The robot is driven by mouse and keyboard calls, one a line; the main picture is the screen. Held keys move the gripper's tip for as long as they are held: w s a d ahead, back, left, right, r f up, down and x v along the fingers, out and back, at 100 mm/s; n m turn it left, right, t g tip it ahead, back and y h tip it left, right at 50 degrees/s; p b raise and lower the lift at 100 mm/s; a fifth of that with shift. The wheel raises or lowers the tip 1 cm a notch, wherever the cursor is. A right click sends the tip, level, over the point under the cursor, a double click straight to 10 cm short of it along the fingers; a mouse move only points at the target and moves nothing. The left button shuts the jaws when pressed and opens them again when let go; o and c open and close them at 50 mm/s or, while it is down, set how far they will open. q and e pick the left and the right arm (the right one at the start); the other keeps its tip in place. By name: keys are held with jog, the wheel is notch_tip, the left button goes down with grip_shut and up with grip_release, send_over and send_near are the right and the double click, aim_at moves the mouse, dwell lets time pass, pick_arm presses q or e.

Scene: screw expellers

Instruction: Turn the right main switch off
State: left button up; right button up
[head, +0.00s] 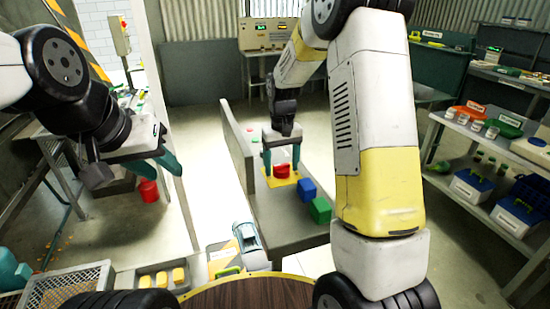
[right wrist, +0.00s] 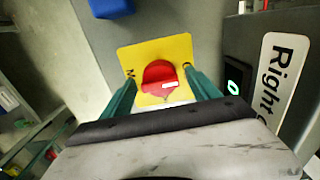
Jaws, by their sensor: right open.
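The right main switch is a red rotary knob (head: 282,170) on a yellow plate (head: 283,182) on top of the grey machine. In the right wrist view the red knob (right wrist: 159,78) sits between the fingers in front of the yellow plate (right wrist: 180,48). My right gripper (head: 282,174) is open, with its green fingers on either side of the knob; I cannot tell whether they touch it. It also shows in the right wrist view (right wrist: 160,92). The plate's lettering is mostly hidden by the fingers. My left gripper (head: 168,168) is open and empty at the left, away from the machine.
A blue block (head: 307,190) and a green block (head: 320,210) are on the machine beside the plate. In the right wrist view a dark panel with a lit green sign (right wrist: 235,82) is beside a white "Right" label (right wrist: 280,75). A shelf (head: 480,165) stands at right.

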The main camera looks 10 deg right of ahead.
aim_at(282, 165)
notch_tip(282, 165, up, 8)
jog(key=shift+f, duration=0.15)
dwell(0.4)
jog(key=s+d+r+m+t+y, duration=0.1)
jog(key=s+d+r+t+y, duration=0.15)
jog(key=s+r, duration=0.85)
jog(key=s+t, duration=0.3)
jog(key=s, duration=1.1)
jog(key=shift+f+m+t, duration=0.15)
jog(key=shift+m+t, duration=0.2)
jog(key=shift+m, duration=0.05)
